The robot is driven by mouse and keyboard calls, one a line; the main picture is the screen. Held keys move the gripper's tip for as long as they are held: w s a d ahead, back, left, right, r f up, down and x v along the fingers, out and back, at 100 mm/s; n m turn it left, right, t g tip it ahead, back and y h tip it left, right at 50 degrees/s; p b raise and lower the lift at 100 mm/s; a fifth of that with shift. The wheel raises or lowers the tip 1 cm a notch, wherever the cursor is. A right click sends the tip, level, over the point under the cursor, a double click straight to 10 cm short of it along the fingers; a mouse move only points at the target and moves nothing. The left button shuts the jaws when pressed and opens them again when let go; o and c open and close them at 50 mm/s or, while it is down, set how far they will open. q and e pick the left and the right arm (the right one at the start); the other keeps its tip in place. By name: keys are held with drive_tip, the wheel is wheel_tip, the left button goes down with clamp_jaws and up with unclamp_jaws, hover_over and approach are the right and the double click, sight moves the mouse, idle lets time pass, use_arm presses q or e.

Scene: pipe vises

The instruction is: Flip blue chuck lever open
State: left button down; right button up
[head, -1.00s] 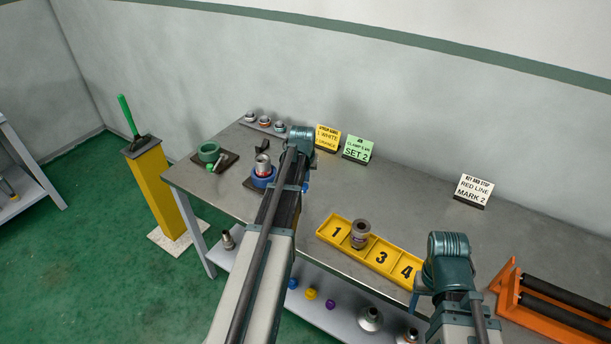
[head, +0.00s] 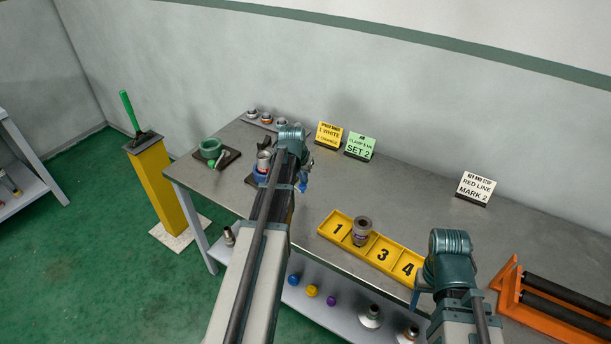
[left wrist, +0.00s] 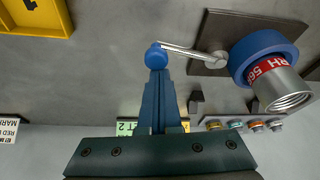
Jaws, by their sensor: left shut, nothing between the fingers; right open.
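The blue chuck (left wrist: 262,48) sits on a dark plate (left wrist: 215,28) and holds a silver pipe piece with a red band (left wrist: 285,88). Its lever, a silver rod (left wrist: 190,51) with a blue ball knob (left wrist: 155,57), points away to the left in the left wrist view. My left gripper (left wrist: 157,75) is shut and empty, its fingertips right at the knob; I cannot tell whether they touch. In the head view the blue chuck (head: 258,178) is partly hidden by my left arm. My right gripper (head: 420,290) is open and empty near the yellow tray.
A green chuck (head: 210,149) stands on the table's left part. Several fittings (head: 267,119) line the back edge, near the yellow (head: 329,135) and green (head: 360,147) signs. A yellow numbered tray (head: 338,228) holds one coupling (head: 362,231). An orange roller stand (head: 510,290) is at right.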

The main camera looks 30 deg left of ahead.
use_arm(q)
drive_tip(key=s+m, duration=0.2)
drive_tip(key=s+a+m+h, duration=0.1)
drive_tip(key=m, duration=0.1)
drive_tip(key=shift+s+a+h, duration=0.15)
drive_tip(key=shift+s+h, duration=0.15)
drive_tip(key=shift+s, duration=0.05)
drive_tip(key=s+a+m, duration=0.1)
drive_tip(key=m, duration=0.1)
drive_tip(key=s+a+m+h, duration=0.1)
drive_tip(key=m, duration=0.1)
drive_tip(key=shift+s+a+m+g, duration=0.1)
drive_tip(key=shift+s+m+g, duration=0.2)
drive_tip(key=shift+g, duration=0.1)
drive_tip(key=shift+s+a, duration=0.5)
drive_tip(key=shift+a, duration=0.4)
drive_tip(key=w+d, duration=0.3)
drive_tip(key=p+v, duration=1)
drive_tip(key=shift+a+r, duration=0.3)
drive_tip(key=shift+a, duration=0.15)
